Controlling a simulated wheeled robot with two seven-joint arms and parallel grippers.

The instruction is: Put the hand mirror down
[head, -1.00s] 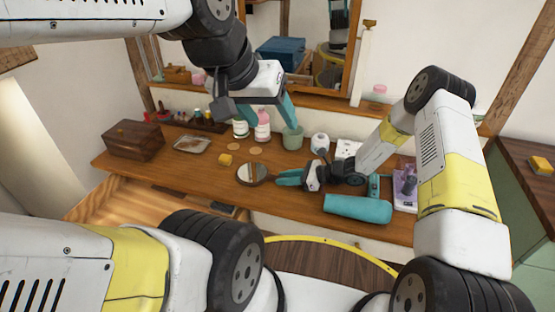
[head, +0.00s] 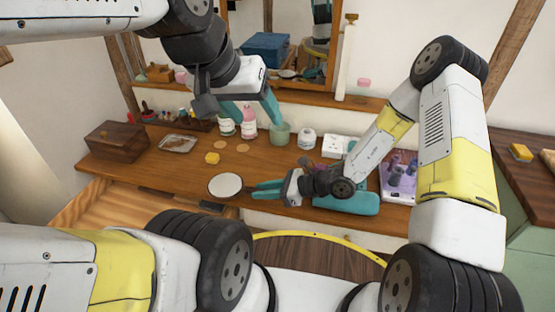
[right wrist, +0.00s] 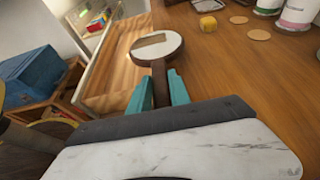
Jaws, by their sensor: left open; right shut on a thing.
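The round hand mirror (head: 225,186) has a pale face and dark rim. My right gripper (head: 263,190) is shut on its handle, with the teal fingers on either side. In the right wrist view the mirror (right wrist: 158,45) faces the camera, its handle running down between the fingers (right wrist: 157,88). The mirror appears over the desk's front edge beside the open drawer; I cannot tell its exact height. My left gripper (head: 250,108) is open and empty, above the back of the desk.
The wooden desk (head: 165,163) holds a brown box (head: 116,141), a silver tray (head: 178,143), a yellow block (head: 212,158), bottles and a green cup (head: 279,133). An open wooden drawer (right wrist: 120,75) is beside the mirror. Desk left of centre is clear.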

